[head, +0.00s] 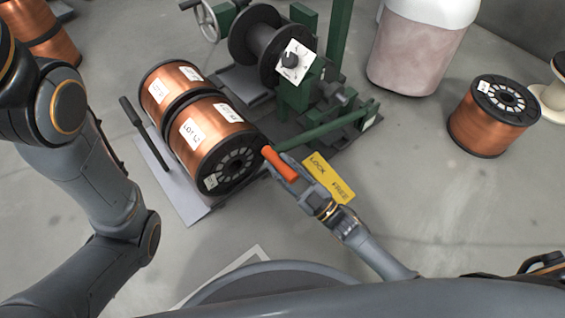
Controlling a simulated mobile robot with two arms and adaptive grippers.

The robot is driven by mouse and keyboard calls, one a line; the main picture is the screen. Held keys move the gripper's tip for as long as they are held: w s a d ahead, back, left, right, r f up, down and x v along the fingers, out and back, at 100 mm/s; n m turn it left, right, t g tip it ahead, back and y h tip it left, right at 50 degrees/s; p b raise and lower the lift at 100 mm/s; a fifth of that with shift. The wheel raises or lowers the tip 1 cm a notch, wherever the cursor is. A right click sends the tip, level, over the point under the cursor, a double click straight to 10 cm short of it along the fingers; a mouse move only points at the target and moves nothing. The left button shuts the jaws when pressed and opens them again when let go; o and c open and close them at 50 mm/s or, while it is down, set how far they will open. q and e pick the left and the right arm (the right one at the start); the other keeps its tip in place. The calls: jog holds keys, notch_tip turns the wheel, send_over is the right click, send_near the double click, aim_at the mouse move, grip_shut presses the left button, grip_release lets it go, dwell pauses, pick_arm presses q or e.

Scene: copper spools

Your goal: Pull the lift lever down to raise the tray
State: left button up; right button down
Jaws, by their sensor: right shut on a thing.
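The lift lever is a green bar (325,129) with an orange grip (279,163) at its near end, low beside the spool machine. My right gripper (284,170) is shut on the orange grip, its fingers partly hiding it. The grey tray (190,207) lies low at the left of the machine. Two copper spools lie on their sides on it, a front one (205,140) and a rear one (168,85). I cannot tell whether the tray is clear of the floor. My left arm shows at the left, but its gripper is not in view.
A yellow LOCK/FREE plate (328,179) lies beside my right gripper. The machine holds a dark empty reel (262,42). A copper spool (490,117) and a pale bin (420,45) stand at right.

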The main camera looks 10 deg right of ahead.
jog(key=shift+s+a+f+n+b, duration=0.15)
jog(key=shift+f+n+b, duration=0.3)
jog(key=shift+f, duration=0.6)
jog(key=shift+a+f, duration=0.1)
jog(key=shift+f, duration=0.3)
jog(key=shift+s+f, duration=0.1)
jog(key=shift+f, duration=0.05)
jog(key=c, duration=1.5)
grip_release()
jog(key=o, duration=0.5)
jog(key=shift+a+f, duration=0.1)
jog(key=shift+c, duration=0.2)
jog(key=v, duration=1.2)
